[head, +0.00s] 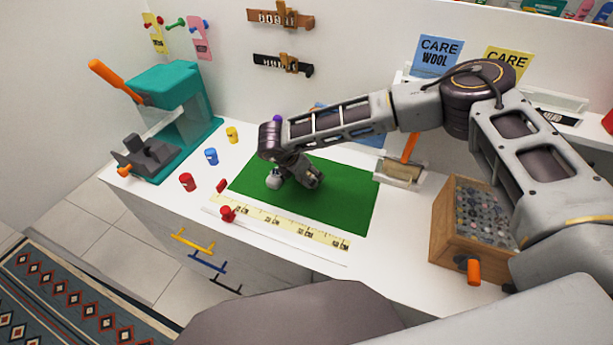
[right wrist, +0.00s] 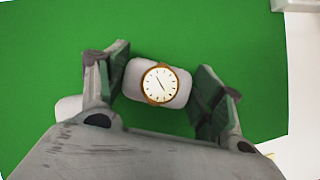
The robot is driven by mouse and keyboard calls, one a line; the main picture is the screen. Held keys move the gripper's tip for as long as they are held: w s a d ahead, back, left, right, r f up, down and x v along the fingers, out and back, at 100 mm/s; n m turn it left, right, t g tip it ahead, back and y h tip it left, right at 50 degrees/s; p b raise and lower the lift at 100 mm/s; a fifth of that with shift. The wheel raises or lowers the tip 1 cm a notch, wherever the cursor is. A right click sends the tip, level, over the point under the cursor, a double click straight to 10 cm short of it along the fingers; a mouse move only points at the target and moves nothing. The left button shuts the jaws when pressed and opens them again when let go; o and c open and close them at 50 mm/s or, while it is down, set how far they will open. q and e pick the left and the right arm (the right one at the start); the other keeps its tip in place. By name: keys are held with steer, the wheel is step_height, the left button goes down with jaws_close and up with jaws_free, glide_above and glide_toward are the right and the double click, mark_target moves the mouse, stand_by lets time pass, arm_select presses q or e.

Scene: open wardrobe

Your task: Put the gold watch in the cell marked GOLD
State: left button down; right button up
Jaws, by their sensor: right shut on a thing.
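The gold watch (right wrist: 160,85) has a gold rim and a white dial, and sits on a pale rounded cushion (right wrist: 133,80) in the right wrist view. My right gripper (head: 293,180) is low over the green mat (head: 345,195) in the head view. Its two fingers, seen in the right wrist view (right wrist: 160,88), are shut on the watch with its cushion, one finger at each side. A second pale thing (right wrist: 68,108) shows partly behind the left finger. In the head view the watch dial cannot be made out. No cell marked GOLD is readable. My left gripper is not in view.
A wooden case of small round things (head: 438,222) stands at the right. A teal press (head: 178,95) stands at the left, with small red, blue and yellow pots beside it. A yellow ruler (head: 290,228) lies along the mat's front.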

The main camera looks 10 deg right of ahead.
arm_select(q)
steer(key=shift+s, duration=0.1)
arm_select(e)
steer(key=shift+r, duration=0.15)
steer(key=shift+r, duration=0.6)
step_height(320, 180, up, 7)
steer(key=shift+f+b, duration=0.1)
steer(key=shift+b, duration=0.4)
steer(key=shift+r, duration=0.85)
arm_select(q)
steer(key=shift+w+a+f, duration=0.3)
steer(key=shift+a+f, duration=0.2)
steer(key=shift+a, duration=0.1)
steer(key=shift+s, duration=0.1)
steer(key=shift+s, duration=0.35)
